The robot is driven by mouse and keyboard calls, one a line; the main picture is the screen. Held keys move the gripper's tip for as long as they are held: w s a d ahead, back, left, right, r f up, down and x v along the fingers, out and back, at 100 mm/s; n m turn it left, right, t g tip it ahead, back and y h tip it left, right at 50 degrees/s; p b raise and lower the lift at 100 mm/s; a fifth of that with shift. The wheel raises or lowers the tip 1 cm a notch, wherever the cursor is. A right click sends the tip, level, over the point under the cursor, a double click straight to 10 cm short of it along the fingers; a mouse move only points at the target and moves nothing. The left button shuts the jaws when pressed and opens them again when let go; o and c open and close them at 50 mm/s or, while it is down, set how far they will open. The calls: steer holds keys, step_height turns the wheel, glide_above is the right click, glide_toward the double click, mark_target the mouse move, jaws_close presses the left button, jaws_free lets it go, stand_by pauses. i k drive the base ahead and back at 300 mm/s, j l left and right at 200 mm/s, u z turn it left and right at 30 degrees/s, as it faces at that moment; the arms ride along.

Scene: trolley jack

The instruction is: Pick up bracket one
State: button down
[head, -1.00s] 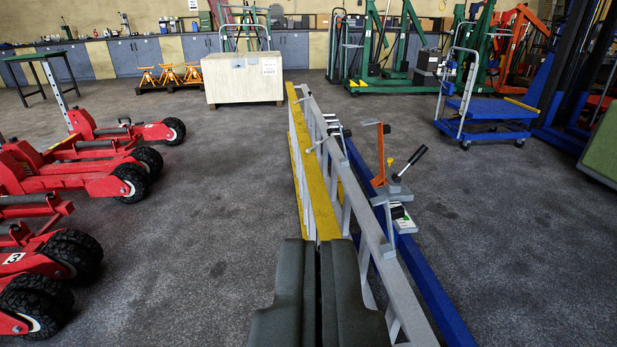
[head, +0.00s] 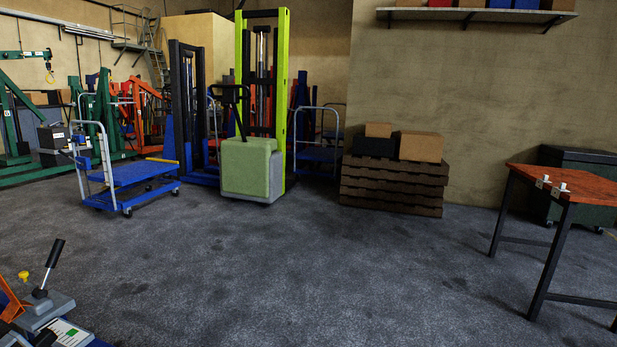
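Two small pale metal pieces that look like brackets sit at the left edge of an orange-brown table top (head: 585,192) at the right of the head view. One bracket (head: 542,182) is farther left, the other bracket (head: 559,190) is a little to its right. They are too small to read any mark, so I cannot tell which is bracket one. My gripper does not show in the head view.
A trolley jack part with a black-handled lever (head: 52,262) is at the lower left. A blue cart (head: 130,174), a green stacker (head: 250,168) and stacked pallets with boxes (head: 392,187) stand along the back. A dark cabinet (head: 583,162) is behind the table. The middle floor is clear.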

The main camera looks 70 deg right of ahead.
mark_target(557, 192)
steer(key=z, duration=3.5)
steer(key=i+z, duration=0.35)
steer(key=i, duration=2.15)
steer(key=i+u, duration=0.1)
steer(key=i, duration=0.5)
steer(key=i+l, duration=0.1)
steer(key=i, duration=0.55)
steer(key=i+u, duration=0.15)
steer(key=i, duration=0.45)
steer(key=i+l+u, duration=0.1)
steer(key=u, duration=0.25)
steer(key=i, duration=0.05)
